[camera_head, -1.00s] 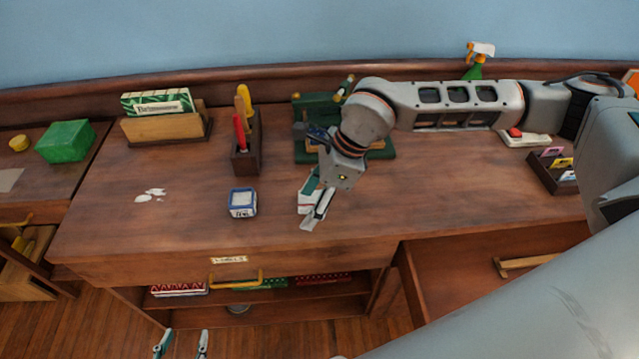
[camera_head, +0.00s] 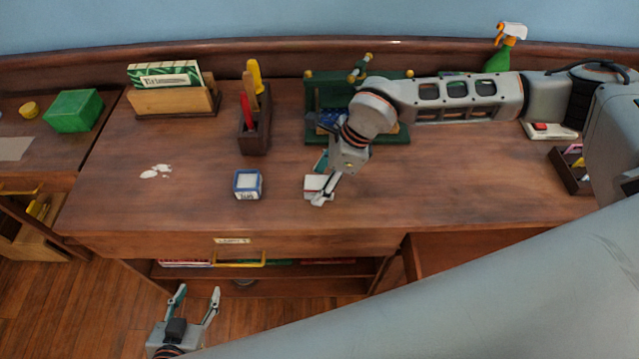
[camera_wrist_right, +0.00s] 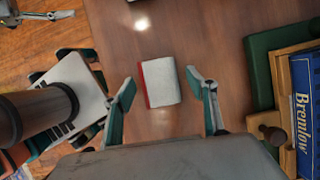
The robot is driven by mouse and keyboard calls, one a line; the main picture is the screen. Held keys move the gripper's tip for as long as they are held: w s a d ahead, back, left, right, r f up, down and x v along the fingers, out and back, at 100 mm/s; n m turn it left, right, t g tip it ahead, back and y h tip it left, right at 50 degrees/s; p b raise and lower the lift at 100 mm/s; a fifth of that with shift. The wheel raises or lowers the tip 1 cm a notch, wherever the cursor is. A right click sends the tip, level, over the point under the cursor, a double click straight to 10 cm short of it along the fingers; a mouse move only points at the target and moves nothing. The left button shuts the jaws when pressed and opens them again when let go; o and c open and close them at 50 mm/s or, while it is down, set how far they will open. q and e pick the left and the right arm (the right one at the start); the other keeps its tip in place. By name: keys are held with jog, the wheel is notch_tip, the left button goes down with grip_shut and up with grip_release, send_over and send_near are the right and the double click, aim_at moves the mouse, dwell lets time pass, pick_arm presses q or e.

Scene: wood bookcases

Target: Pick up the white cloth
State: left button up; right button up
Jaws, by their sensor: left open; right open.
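A small white folded cloth-like piece with a red edge (camera_wrist_right: 162,82) lies flat on the wooden desk in the right wrist view. In the head view this white piece (camera_head: 314,184) is partly hidden by my right gripper (camera_head: 323,181). My left gripper (camera_head: 198,292) is open and empty, low in front of the desk.
A blue-and-white box (camera_head: 247,184) stands left of the white piece. A tool holder (camera_head: 254,130), a letter rack (camera_head: 174,101) and a green stand (camera_head: 318,92) stand behind. The desk top (camera_head: 200,205) is clear in front.

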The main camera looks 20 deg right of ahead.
aim_at(319, 183)
jog(key=shift+a+f, duration=0.2)
jog(key=shift+f, duration=0.3)
jog(key=c, duration=1.2)
jog(key=shift+o, duration=0.2)
jog(key=shift+w+r, duration=0.1)
jog(key=shift+r, duration=0.05)
notch_tip(319, 183, up, 20)
jog(key=b, duration=0.1)
jog(key=shift+b, duration=0.35)
jog(key=shift+o, duration=0.5)
